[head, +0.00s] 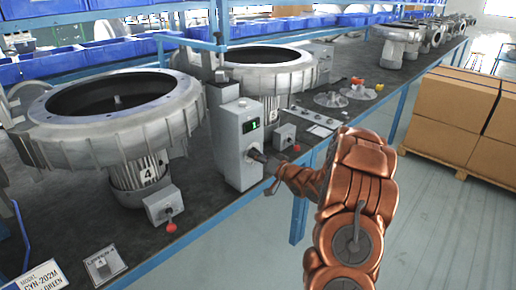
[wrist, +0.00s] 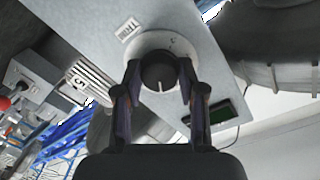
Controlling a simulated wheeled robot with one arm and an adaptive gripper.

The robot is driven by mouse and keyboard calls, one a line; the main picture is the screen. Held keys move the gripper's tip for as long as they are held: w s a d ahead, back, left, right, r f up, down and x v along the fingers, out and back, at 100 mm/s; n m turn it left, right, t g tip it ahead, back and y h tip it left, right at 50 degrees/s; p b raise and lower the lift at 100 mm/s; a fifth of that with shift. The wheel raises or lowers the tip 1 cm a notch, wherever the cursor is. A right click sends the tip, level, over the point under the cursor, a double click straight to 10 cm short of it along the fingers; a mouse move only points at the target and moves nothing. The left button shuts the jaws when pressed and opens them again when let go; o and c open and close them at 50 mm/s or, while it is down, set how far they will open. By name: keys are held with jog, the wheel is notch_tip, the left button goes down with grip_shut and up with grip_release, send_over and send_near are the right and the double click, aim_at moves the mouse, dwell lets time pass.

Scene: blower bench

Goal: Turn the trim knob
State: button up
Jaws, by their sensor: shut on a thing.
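The trim knob (wrist: 159,72) is a dark round knob with a pale pointer line, on a white dial on a grey control box, with a "TRIM" label beside it. In the wrist view my gripper (wrist: 160,80) has one finger on each side of the knob and is shut on it. In the head view the grey control box (head: 238,140) stands at the bench's front edge, with a small green display (head: 250,126). My gripper (head: 262,160) reaches its front face there, and the knob is hidden behind the fingers. The display also shows in the wrist view (wrist: 221,112).
A large grey blower (head: 110,115) marked 4 stands left of the box, another (head: 270,70) behind it. Small switch boxes with red knobs (head: 164,205) sit along the bench edge. Cardboard boxes (head: 455,110) stand on a pallet at right. The floor beside the bench is clear.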

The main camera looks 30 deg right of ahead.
jog(key=shift+r+m+p, duration=0.1)
jog(key=shift+m+p, duration=0.5)
jog(key=shift+p, duration=0.6)
jog(key=o, duration=1.1)
jog(key=shift+o, duration=0.2)
jog(key=s+d, duration=0.2)
jog(key=s, duration=0.9)
jog(key=shift+s+m, duration=0.3)
jog(key=shift+s, duration=0.1)
jog(key=shift+w+d+r, duration=0.1)
